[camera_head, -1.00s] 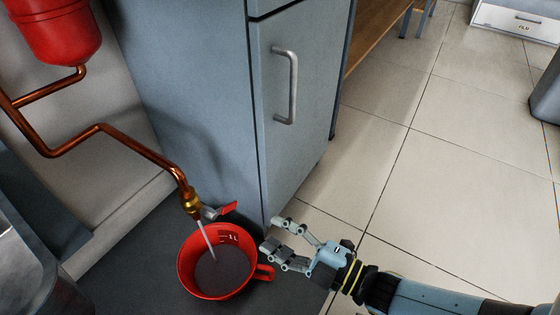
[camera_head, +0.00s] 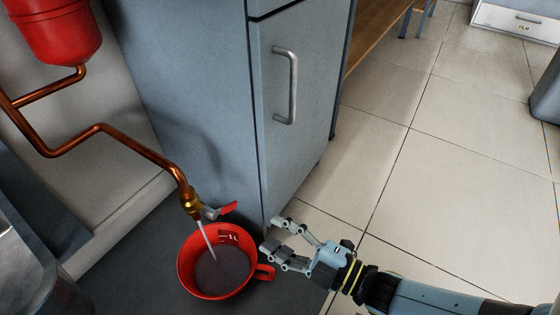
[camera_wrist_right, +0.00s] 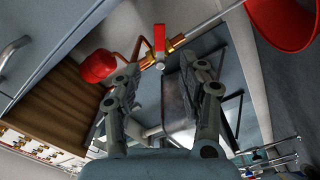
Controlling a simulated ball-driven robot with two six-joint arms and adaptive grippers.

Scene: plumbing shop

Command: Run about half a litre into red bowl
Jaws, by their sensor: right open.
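The red bowl (camera_head: 187,273) stands on the dark surface at the lower middle of the head view, under the brass tap (camera_head: 193,203). A thin stream (camera_head: 208,241) runs from the tap into it, and dark grey liquid (camera_head: 222,270) covers its bottom. A "1L" mark shows on its inner wall, above the liquid. The tap's red lever (camera_head: 229,208) points right; it also shows in the right wrist view (camera_wrist_right: 159,40). My left gripper is not in view.
A grey cabinet (camera_head: 210,100) with a metal handle stands behind the bowl. A copper pipe (camera_head: 140,150) leads to the tap, below a red tank (camera_head: 60,30). A metal basin edge (camera_head: 40,265) is at the left. Tiled floor (camera_head: 450,180) lies open at the right.

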